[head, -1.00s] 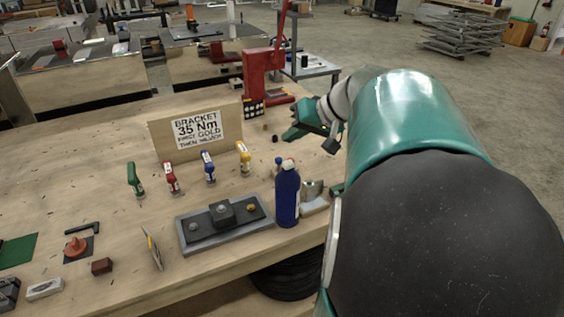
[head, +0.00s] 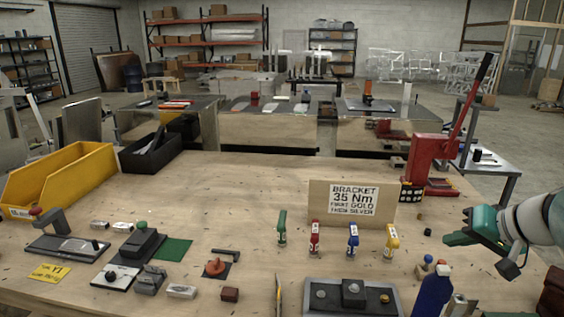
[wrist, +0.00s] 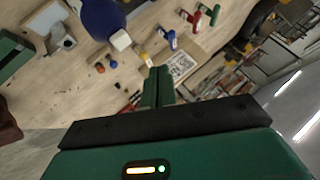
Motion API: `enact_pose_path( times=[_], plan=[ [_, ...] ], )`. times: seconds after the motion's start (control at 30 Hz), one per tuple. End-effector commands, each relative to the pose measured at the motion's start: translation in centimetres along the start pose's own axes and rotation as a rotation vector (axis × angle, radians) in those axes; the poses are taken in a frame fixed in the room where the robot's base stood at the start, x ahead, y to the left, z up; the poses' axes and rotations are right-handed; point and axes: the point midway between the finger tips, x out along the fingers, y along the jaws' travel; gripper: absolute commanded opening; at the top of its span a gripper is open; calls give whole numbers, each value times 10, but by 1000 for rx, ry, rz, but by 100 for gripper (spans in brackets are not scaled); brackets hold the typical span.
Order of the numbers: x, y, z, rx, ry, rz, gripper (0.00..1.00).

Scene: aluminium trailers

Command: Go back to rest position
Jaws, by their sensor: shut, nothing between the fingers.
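My gripper (head: 462,238) is at the right of the head view, above the right part of the wooden workbench (head: 230,180). Its green fingers are together with nothing between them. In the wrist view the shut fingers (wrist: 157,87) point toward the bench top. A blue bottle (head: 432,295) with a white cap stands below and left of the gripper in the head view. It also shows at the top of the wrist view (wrist: 100,18). The gripper is apart from everything on the bench.
Green, red, blue and yellow small tools (head: 315,238) stand before a sign (head: 385,212) reading "BRACKET 35 Nm". A red press (head: 430,160) stands behind the gripper. A grey bracket plate (head: 325,297) lies in front. A yellow bin (head: 62,180) is at left. The bench's back middle is clear.

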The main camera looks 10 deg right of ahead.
Motion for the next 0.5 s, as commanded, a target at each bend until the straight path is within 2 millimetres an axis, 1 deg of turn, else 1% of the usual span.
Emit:
enact_pose_path(
  times=[0.07, 0.17, 0.2, 0.27, 0.3, 0.37, 0.4, 0.5],
  plan=[
    [9, -22, 13, -25, -37, 5, 0],
    [24, -60, 45, -71, -112, 34, 0],
    [31, -76, 62, -99, -145, 53, 0],
    [38, -99, 89, -143, -187, 86, 0],
    [43, -112, 107, -177, -210, 111, 0],
    [47, -127, 134, -230, -234, 149, 0],
    [49, -136, 152, -266, -243, 174, 0],
    [51, -151, 190, -361, -243, 232, 0]
  ],
)
